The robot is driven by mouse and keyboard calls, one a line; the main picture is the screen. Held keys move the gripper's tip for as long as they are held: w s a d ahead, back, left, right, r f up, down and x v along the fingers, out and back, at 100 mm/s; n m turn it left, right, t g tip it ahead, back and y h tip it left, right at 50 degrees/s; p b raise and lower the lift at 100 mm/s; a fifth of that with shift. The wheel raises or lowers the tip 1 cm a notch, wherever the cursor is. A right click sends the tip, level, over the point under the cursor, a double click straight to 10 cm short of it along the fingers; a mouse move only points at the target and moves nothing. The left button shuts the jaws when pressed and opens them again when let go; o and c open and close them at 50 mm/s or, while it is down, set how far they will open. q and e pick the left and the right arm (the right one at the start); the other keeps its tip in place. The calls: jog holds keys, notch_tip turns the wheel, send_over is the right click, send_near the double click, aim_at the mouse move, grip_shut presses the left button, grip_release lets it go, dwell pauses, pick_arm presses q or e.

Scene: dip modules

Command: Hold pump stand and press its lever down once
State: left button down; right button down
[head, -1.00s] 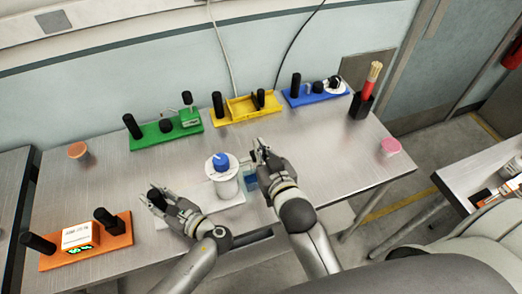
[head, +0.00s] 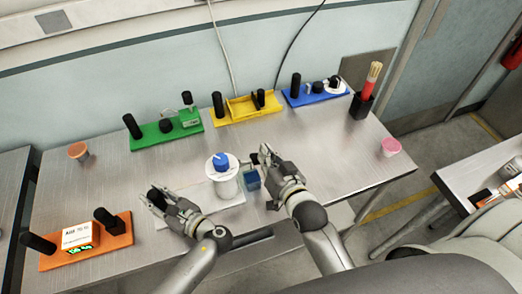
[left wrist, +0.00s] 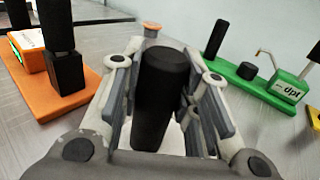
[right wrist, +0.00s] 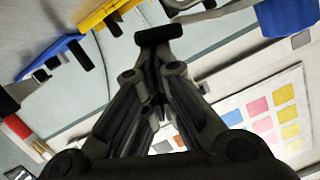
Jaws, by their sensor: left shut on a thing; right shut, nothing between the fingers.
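The pump stand has a white base plate (head: 224,201), a white cylinder with a blue cap (head: 221,162), and a black post at its left end. My left gripper (head: 155,197) is shut around that post; the black post (left wrist: 161,95) stands between its fingers in the left wrist view. A dark lever end (head: 253,159) sticks out right of the cylinder's top. My right gripper (head: 266,153) is shut and empty close beside it. In the right wrist view a black bar (right wrist: 158,35) lies just past the fingertips; I cannot tell whether they touch.
Green (head: 150,138), yellow (head: 232,119) and blue (head: 300,99) modules line the back. An orange module (head: 110,244) is front left. A pink cup (head: 391,146) stands right. The table's right middle is clear.

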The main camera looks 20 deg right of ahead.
pick_arm(q)
jog(key=shift+f, duration=0.1)
pick_arm(e)
jog(key=shift+f, duration=0.2)
jog(key=s+d+r, duration=0.2)
jog(key=s+r, duration=0.4)
jog(key=s, duration=0.3)
jog(key=shift+s+r, duration=0.25)
jog(key=shift+s, duration=0.15)
dwell(0.3)
pick_arm(q)
jog(key=c, duration=1)
grip_release()
pick_arm(e)
jog(key=shift+w, duration=0.1)
